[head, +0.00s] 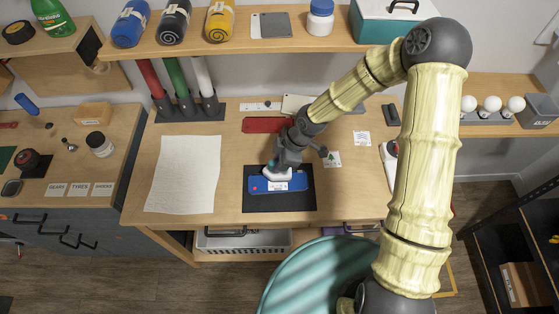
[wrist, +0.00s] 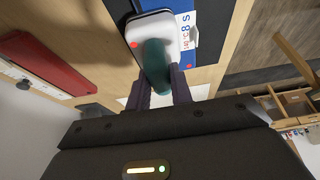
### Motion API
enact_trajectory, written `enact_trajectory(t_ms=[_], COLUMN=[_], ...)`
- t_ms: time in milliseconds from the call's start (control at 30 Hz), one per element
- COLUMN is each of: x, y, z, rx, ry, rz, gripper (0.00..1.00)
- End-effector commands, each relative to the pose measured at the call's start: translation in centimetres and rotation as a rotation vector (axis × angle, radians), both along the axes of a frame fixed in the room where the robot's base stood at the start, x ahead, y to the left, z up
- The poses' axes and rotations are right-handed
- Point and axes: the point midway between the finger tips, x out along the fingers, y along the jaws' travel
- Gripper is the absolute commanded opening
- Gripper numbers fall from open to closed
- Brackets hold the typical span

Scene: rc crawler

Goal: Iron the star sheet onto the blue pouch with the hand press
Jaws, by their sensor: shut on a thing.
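The blue pouch (head: 256,187) lies flat on a black mat at the front middle of the table; part of it shows in the wrist view (wrist: 183,7). My gripper (wrist: 160,84) is shut on the teal handle of the white hand press (wrist: 143,28). In the head view the press (head: 270,174) is over the pouch's back edge; I cannot tell whether it touches. A white patch with printed marks (wrist: 187,32) shows beside the press on the pouch. I cannot tell whether it is the star sheet or a label; the press hides part of the pouch.
The black mat (head: 280,206) has bare room in front. Small printed sheets, one with a green tree (head: 332,159), lie to the right. A large white cloth (head: 183,175) covers the left. Three coloured rolls (head: 174,85) stand at the back left.

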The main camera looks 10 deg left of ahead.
Motion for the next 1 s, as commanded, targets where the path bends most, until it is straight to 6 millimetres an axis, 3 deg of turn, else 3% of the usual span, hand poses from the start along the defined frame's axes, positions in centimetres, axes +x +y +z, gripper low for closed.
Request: enact_trajectory(t_ms=[533, 1000], x=[-0.1, 0.0], y=[-0.1, 0.0], z=[0.1, 4.0], rx=[-0.003, 0.0], ry=[0.003, 0.0], rz=[0.0, 0.0], gripper=[0.0, 0.0])
